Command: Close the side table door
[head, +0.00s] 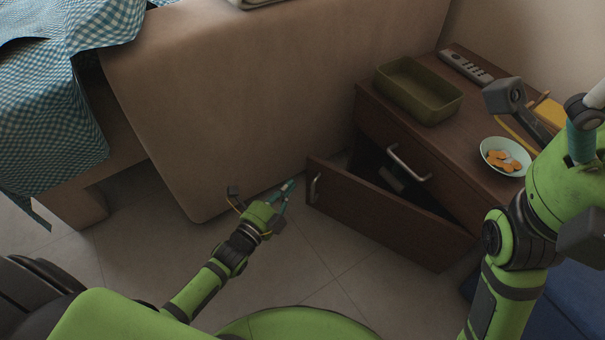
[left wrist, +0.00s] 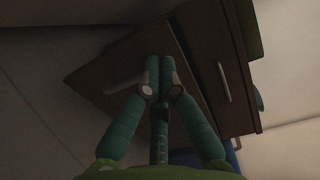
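The brown wooden side table (head: 352,112) stands at the right in the head view. Its lower door (head: 390,223) hangs open, swung out from the dark compartment, with a metal handle (head: 315,187) near its free left end. The door also shows in the left wrist view (left wrist: 105,62). My left gripper (head: 291,186) is just left of the door's free end in the head view. Its fingertips are together in the left wrist view (left wrist: 160,62), with nothing seen between them. My right gripper (head: 584,128) is partly cut off at the right edge, and its fingertips are unclear.
A drawer with a metal handle (head: 408,164) is above the compartment. On the tabletop are a green tray (head: 420,108), a remote (head: 466,67) and a bowl of orange pieces (head: 489,146). A beige sofa or bed (head: 230,90) stands behind. Tiled floor (head: 325,250) lies before the door.

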